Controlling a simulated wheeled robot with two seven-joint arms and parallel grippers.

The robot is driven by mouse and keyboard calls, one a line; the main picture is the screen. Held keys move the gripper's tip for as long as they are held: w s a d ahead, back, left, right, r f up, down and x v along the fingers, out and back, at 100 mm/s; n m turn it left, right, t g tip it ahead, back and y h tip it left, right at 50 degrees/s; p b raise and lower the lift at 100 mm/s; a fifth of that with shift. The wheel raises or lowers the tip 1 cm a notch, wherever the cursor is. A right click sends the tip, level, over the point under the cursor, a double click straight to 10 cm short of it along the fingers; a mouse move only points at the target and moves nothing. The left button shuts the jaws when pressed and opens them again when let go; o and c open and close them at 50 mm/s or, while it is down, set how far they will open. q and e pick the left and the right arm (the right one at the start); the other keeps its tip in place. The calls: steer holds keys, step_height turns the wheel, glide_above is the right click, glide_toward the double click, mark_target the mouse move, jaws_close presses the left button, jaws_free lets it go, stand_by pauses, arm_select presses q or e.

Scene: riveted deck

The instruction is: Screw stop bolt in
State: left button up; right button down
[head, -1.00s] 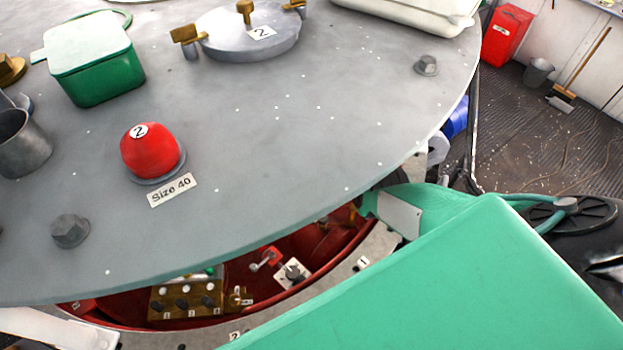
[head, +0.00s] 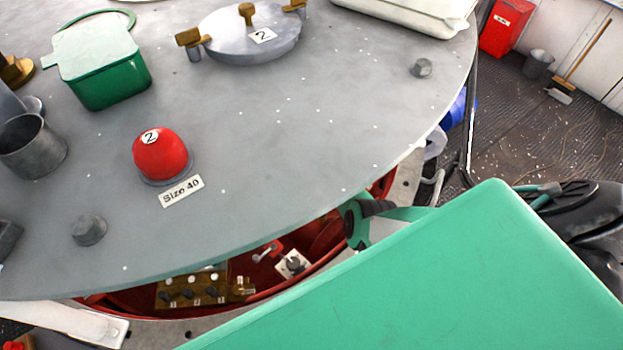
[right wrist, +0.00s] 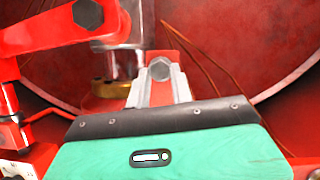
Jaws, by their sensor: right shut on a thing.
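In the right wrist view, my right gripper (right wrist: 159,84) reaches forward with its pale fingers close together. A grey hex bolt head (right wrist: 160,68) shows at the fingertips, against a red bar, and the fingers are shut on it. I take it for the stop bolt; its shank and hole are hidden. In the head view, my right arm's teal forearm fills the lower right, and its wrist (head: 358,220) is at the gap under the grey round deck's (head: 300,150) edge. The fingers are hidden there. My left gripper is not in view.
A red arm with a large hex bolt (right wrist: 88,14) and a brass-coloured part (right wrist: 110,88) stand close left of the fingers. Under the deck, a brass block (head: 190,290) and a white plate (head: 293,264) sit in the red well. A red cap (head: 161,156) stands on the deck.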

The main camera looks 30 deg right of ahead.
steer(key=shift+w+r+m, duration=0.4)
steer(key=c, duration=1.2)
jaws_free()
steer(key=shift+s, duration=0.1)
steer(key=shift+s+f, duration=0.1)
steer(key=shift+f, duration=0.05)
steer(key=shift+s+f, duration=0.1)
steer(key=shift+b+v, duration=0.4)
steer(key=shift+v, duration=0.7)
steer(key=b+v, duration=0.1)
steer(key=v, duration=1)
steer(key=shift+s+a+r, duration=0.15)
steer(key=shift+r, duration=0.2)
